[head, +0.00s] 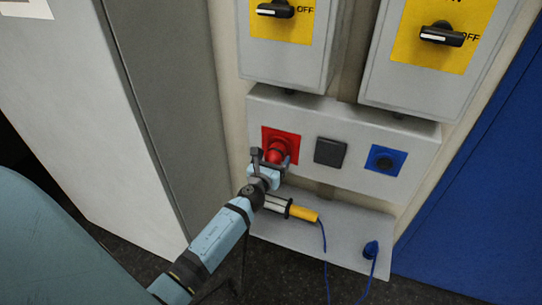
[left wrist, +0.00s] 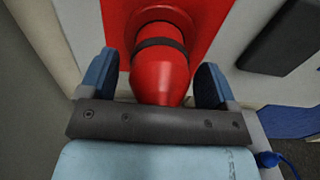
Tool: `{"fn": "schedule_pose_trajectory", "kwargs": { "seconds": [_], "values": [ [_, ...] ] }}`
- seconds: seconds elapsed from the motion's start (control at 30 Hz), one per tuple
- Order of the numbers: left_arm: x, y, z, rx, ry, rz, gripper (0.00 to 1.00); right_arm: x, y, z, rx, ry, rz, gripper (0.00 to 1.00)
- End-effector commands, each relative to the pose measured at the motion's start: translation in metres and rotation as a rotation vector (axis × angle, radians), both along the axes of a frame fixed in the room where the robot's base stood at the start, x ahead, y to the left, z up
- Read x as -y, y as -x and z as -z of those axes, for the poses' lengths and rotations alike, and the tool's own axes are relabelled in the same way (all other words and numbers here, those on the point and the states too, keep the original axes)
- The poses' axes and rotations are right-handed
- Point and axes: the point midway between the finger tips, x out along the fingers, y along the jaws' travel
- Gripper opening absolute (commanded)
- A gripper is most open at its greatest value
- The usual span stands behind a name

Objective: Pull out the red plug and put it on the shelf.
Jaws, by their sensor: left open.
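The red plug (head: 277,151) sits in a red square socket on the grey panel; its black band and rounded end show in the left wrist view (left wrist: 160,70). My left gripper (head: 265,161) is at the plug. In the left wrist view its two blue fingers (left wrist: 155,80) stand on either side of the plug, open, with gaps visible at both sides. The shelf (head: 345,243) is the light grey ledge below the socket panel. My right gripper is not in view.
A black covered socket (head: 330,152) and a blue socket (head: 385,159) are right of the red one. Two grey switch boxes with yellow plates (head: 445,55) hang above.

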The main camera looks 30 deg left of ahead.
Motion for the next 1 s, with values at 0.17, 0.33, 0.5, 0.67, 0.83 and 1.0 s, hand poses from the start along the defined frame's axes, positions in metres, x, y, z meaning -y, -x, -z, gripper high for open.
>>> {"fn": "schedule_pose_trajectory", "kwargs": {
  "seconds": [0.17,0.33,0.5,0.67,0.83,1.0],
  "values": [
    [-0.0107,-0.0135,-0.0202,0.034,-0.009,-0.013,0.83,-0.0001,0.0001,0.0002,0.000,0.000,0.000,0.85],
    [-0.0110,-0.0135,-0.0202,0.035,-0.009,-0.013,0.83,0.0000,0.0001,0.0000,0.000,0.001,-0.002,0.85],
    [-0.0111,-0.0134,-0.0201,0.034,-0.009,-0.013,0.83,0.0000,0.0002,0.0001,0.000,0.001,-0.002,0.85],
    [-0.0116,-0.0134,-0.0203,0.034,-0.010,-0.013,0.83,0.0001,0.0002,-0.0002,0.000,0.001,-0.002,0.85],
    [-0.0113,-0.0134,-0.0200,0.034,-0.009,-0.014,0.83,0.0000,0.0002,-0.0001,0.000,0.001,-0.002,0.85],
    [-0.0113,-0.0134,-0.0199,0.034,-0.009,-0.014,0.44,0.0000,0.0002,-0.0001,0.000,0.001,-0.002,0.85]
  ]
}}
